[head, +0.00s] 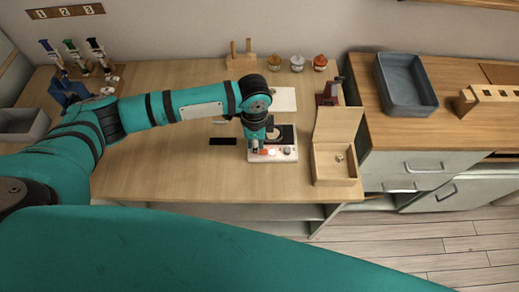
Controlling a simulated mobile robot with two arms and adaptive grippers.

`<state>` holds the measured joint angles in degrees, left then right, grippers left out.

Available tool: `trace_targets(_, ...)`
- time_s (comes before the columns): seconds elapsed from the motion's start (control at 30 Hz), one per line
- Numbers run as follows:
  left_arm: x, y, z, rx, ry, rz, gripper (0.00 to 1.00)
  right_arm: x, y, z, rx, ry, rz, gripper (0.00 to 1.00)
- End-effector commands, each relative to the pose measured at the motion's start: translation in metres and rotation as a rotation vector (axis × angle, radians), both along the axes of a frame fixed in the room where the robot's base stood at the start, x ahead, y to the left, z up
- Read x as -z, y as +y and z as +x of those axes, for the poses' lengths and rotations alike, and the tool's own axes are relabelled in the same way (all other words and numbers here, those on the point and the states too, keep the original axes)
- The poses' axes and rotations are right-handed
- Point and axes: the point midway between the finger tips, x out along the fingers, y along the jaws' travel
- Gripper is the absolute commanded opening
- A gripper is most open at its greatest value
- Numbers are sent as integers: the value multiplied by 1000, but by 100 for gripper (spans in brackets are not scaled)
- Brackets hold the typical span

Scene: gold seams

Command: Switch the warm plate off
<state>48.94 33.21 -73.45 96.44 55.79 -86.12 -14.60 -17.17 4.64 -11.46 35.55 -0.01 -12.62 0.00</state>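The warm plate (292,157) is a small white device with a dark top on the wooden table. A red light glows on its front face, with a grey knob to the right of the light. A pale round piece shows on the dark top, partly hidden by my arm. My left gripper (255,147) points down at the front left of the warm plate, close to the red light. Its fingers are small and dark here, so I cannot tell whether they are open or touching the plate. My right gripper is not in view.
An open-lidded wooden box (335,176) stands just right of the plate. A dark slab (222,141) lies to its left. A dark red stand (327,98), several jars and a white sheet (284,99) are behind. A blue-grey tray (407,104) sits on the right counter. The front left table is clear.

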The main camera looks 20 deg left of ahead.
Motion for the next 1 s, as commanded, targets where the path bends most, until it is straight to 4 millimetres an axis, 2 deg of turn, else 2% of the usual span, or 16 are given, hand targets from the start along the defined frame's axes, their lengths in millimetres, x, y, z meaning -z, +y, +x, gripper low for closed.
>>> trace_targets(1.0,15,0,-1,0,2,0,0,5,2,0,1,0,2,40)
